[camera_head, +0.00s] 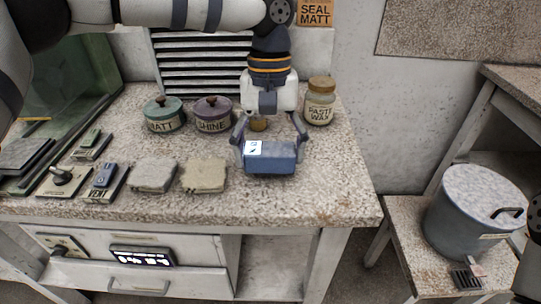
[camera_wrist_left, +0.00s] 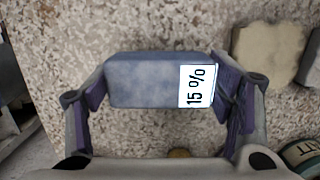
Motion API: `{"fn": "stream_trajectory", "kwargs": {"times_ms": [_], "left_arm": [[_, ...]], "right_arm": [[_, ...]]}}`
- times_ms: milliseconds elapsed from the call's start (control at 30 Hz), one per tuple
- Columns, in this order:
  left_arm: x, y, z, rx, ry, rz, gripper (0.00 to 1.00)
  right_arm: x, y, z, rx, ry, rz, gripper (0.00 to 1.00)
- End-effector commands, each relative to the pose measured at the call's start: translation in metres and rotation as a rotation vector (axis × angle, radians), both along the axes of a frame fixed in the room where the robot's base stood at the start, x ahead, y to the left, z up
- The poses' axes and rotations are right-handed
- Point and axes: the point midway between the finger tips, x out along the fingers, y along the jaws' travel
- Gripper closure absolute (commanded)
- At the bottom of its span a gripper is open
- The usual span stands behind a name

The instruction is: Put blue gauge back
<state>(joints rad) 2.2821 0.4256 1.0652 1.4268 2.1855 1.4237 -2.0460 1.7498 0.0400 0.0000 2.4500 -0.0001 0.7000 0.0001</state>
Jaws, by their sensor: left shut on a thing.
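The blue gauge (camera_head: 272,162), a blue block with a white label, is between the fingers of my left gripper (camera_head: 270,150) over the right part of the speckled worktop. The left wrist view shows the gauge (camera_wrist_left: 145,82) with its label reading "15 %". The fingers of the left gripper (camera_wrist_left: 160,90) close on its two ends. I cannot tell whether its underside touches the worktop. My right gripper does not show.
Worktop (camera_head: 335,185) items include a green MATT pot (camera_head: 164,115), a purple SHINE pot (camera_head: 212,114), a PASTE WAX jar (camera_head: 319,101), two pale cloth-like pads (camera_head: 204,176), and a VENT switch (camera_head: 105,176). A lidded grey bin (camera_head: 475,215) stands right. Worktop right of the gauge is clear.

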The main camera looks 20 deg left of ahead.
Motion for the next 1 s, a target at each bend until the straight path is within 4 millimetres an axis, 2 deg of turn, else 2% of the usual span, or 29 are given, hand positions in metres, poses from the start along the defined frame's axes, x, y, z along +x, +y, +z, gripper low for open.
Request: {"fn": "stream_trajectory", "kwargs": {"times_ms": [100, 400, 433, 500, 533, 867, 1000], "left_arm": [[-0.001, 0.0, -0.015, 0.001, -0.003, -0.001, 0.48], [-0.001, 0.0, -0.018, 0.0, -0.002, 0.0, 0.48], [-0.001, 0.0, -0.019, 0.0, -0.002, 0.0, 0.23], [-0.001, 0.0, -0.018, 0.0, -0.002, 0.0, 0.07], [-0.001, 0.0, -0.018, 0.0, -0.002, 0.0, 0.05], [-0.001, 0.0, -0.016, 0.0, -0.003, 0.0, 0.05], [0.003, 0.0, 0.003, -0.002, -0.005, 0.001, 0.05]], "right_arm": [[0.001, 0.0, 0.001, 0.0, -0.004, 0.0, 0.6], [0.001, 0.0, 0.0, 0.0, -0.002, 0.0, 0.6], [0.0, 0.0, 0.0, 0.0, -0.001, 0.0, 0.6], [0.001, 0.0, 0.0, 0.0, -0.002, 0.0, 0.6], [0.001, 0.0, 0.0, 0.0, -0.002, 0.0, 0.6], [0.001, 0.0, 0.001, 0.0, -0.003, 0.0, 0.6], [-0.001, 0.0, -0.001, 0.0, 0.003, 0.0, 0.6]]}}
